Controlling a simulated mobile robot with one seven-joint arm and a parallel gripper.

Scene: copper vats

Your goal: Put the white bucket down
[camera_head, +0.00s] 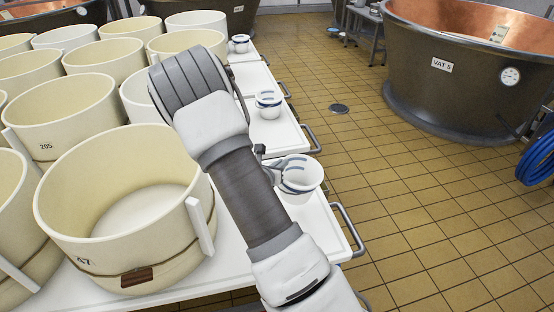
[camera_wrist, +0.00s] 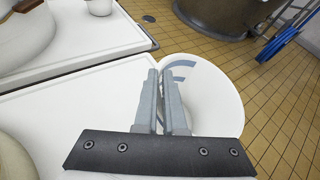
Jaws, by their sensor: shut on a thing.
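The white bucket (camera_head: 312,177) is at the right edge of the near white table (camera_head: 222,268), partly hidden by my arm in the head view. My gripper (camera_head: 288,168) is shut on it at its near left side. In the wrist view my gripper (camera_wrist: 162,76) has its two fingers close together over the bucket's rim, and the bucket (camera_wrist: 212,95) opens upward with grey-blue bands inside. The bucket overlaps the table's right edge in that view. I cannot tell whether its base touches the table top.
Similar small buckets (camera_head: 268,106) stand on the farther tables. Metal handles (camera_head: 348,228) stick out from the table ends. Tiled floor (camera_head: 400,200) is open on the right, before VAT 5 (camera_head: 440,85).

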